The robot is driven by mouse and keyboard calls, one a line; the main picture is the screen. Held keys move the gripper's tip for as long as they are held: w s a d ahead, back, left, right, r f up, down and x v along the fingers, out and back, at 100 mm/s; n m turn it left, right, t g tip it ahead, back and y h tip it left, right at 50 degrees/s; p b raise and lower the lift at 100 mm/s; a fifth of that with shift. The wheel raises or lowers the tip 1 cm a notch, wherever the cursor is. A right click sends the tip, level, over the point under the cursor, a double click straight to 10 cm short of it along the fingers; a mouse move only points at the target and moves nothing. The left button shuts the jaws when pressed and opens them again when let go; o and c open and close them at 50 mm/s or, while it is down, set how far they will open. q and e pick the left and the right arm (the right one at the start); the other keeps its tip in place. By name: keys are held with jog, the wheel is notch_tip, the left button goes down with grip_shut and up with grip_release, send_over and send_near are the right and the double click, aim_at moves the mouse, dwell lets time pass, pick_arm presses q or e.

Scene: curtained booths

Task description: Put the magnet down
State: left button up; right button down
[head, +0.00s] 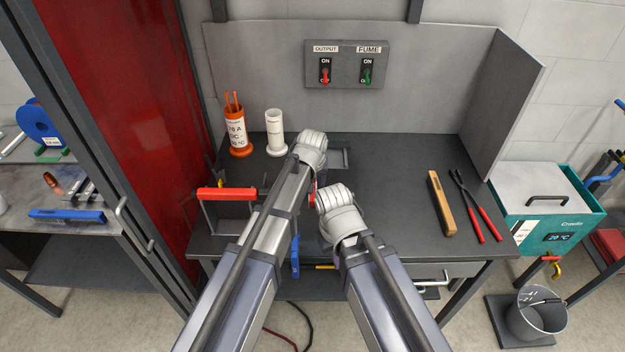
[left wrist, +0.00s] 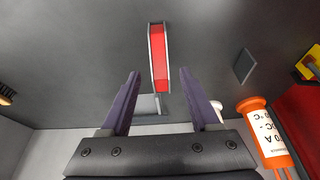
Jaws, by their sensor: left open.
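The magnet (left wrist: 158,60), a red block with pale metal sides, stands on the dark bench top in the left wrist view. My left gripper (left wrist: 159,76) is open, with its two purple fingers apart on either side of the near part of the magnet. I see a gap on each side and no contact. In the head view only a red sliver (head: 312,192) shows between my arms, probably the magnet. My left wrist (head: 312,148) hides its own fingers there. My right gripper (head: 335,205) is over the front of the bench, its fingers hidden beneath the wrist.
An orange rod canister (head: 239,138) and a white one (head: 275,132) stand at the back left. A red-topped frame (head: 227,194) is at the left. A wooden-handled tool (head: 441,203) and red-handled tongs (head: 475,206) lie at the right. Bench (head: 400,170) between is clear.

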pick_arm(q)
jog(key=p+v, duration=0.9)
jog(key=v, duration=0.1)
jog(key=shift+r, duration=0.35)
pick_arm(e)
notch_tip(320, 180, up, 10)
pick_arm(q)
jog(key=shift+s, duration=0.1)
